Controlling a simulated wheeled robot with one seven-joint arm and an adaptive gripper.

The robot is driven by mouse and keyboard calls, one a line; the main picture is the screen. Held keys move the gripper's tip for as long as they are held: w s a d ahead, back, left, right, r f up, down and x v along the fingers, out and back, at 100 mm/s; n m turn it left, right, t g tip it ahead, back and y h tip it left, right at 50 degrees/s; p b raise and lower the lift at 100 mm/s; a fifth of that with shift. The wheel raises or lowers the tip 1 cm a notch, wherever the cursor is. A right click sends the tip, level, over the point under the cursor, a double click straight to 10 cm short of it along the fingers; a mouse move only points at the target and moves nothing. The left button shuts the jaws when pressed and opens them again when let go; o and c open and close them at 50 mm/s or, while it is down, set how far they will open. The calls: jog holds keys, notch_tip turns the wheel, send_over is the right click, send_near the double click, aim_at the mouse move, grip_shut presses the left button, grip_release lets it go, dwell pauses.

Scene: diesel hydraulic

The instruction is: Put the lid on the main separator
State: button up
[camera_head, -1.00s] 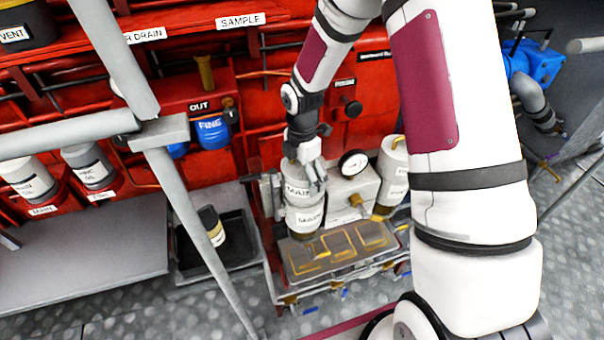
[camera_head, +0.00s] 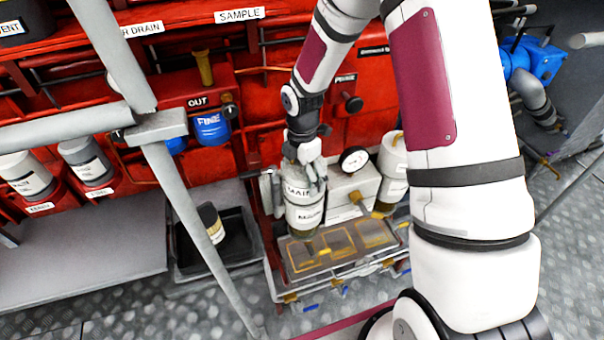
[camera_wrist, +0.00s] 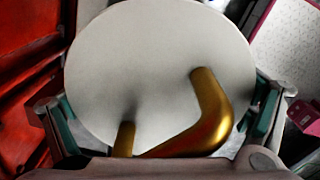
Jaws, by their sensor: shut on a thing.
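The main separator (camera_head: 304,217) is a whitish upright cylinder with a label, on the rig in the head view. The lid (camera_head: 297,190), whitish and marked "MAIN", is over its top, lined up with it. No clear gap shows between them, but I cannot tell whether the lid is fully seated. My gripper (camera_head: 307,168) points down and is shut on the lid. In the wrist view the lid's round top (camera_wrist: 150,70) carries a bent brass handle (camera_wrist: 212,110). My fingers (camera_wrist: 165,125), with green pads, are at opposite sides of the lid's rim.
A second whitish canister (camera_head: 392,165) and a box with a pressure gauge (camera_head: 354,160) stand close on the right. A clear-covered tray (camera_head: 335,250) is in front. Grey rails (camera_head: 195,235) cross on the left.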

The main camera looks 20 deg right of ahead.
jog(key=shift+f+b, duration=0.35)
jog(key=shift+f, duration=0.3)
jog(key=o, duration=1.1)
notch_tip(320, 180, up, 12)
jog(key=shift+r, duration=0.15)
jog(key=s+d+r+m+t+h+p, duration=0.1)
jog(key=s+r+m+t+p, duration=0.2)
jog(key=s+r+m+p, duration=1.1)
jog(key=s+r+m+b, duration=0.1)
jog(key=s+r+m, duration=0.1)
jog(key=s+r, duration=0.2)
jog(key=s+r+m+b, duration=0.1)
jog(key=s+r+m, duration=0.2)
jog(key=s+r, duration=0.2)
jog(key=s+r+m+t+y+b, duration=0.1)
jog(key=s+r+m+b, duration=0.1)
jog(key=s+r, duration=0.3)
jog(key=shift+s+a+r+m, duration=0.1)
jog(key=shift+s+m, duration=0.05)
jog(key=shift+s, duration=0.9)
jog(key=shift+s+a+r+m, duration=0.1)
jog(key=shift+s+m, duration=0.05)
jog(key=shift+s, duration=0.9)
